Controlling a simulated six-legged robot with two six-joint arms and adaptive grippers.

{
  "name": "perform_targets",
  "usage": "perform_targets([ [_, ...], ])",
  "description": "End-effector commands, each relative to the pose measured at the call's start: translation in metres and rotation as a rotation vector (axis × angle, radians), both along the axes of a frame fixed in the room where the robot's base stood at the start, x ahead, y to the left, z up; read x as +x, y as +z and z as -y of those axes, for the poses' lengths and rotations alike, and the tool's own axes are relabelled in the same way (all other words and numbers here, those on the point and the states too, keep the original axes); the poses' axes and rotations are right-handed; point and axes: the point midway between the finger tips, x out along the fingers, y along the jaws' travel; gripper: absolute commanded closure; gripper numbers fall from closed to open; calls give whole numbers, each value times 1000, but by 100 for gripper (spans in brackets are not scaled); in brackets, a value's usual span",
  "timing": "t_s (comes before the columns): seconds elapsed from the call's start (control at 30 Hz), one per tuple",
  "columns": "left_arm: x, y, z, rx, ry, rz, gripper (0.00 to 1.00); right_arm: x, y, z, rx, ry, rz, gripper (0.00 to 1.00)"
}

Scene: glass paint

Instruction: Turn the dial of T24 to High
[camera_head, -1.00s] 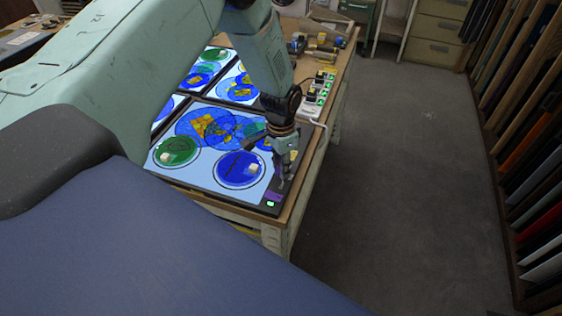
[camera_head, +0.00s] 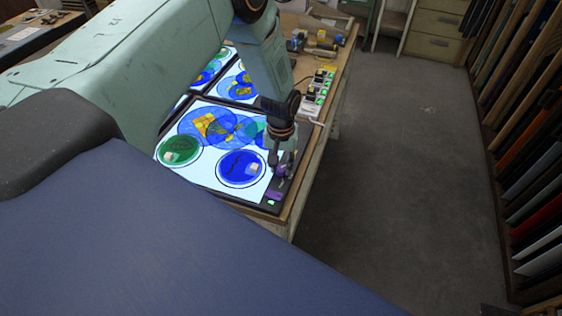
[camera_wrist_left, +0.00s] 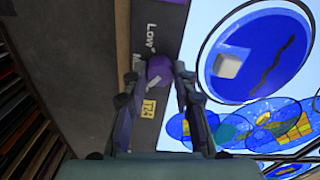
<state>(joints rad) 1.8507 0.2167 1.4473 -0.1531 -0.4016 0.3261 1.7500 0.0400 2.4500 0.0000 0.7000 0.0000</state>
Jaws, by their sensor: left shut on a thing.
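The purple dial (camera_wrist_left: 160,69) of T24 sits between the fingers of my left gripper (camera_wrist_left: 158,76) in the left wrist view. The gripper is shut on it. A pale pointer on the dial slants toward the lower left there. The yellow T24 label (camera_wrist_left: 148,108) is beside the dial, and "Low" and part of another word show on the dark strip. I cannot read a "High" mark. In the head view my left gripper (camera_head: 279,166) is at the right edge of the lit light panel (camera_head: 206,173). My right gripper is not in view.
Green and blue paint dishes (camera_head: 241,167) and painted glass lie on the panel. A power strip (camera_head: 318,93) with green lights and plugs is behind the gripper. Open floor (camera_head: 400,180) lies right of the bench, and a rack (camera_head: 530,180) stands beyond it.

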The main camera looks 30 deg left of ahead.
Motion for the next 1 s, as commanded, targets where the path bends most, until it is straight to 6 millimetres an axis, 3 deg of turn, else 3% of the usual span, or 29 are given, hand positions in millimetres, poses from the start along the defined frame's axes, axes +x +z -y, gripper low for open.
perform_targets([
  [0.3,0,1,0,0,128,0,100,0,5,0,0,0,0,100],
  [0.87,1,0,0,0,158,1,100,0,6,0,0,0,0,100],
  [0.9,1,0,0,0,158,1,72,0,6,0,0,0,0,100],
  [1.0,1,0,0,0,158,1,63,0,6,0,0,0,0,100],
])
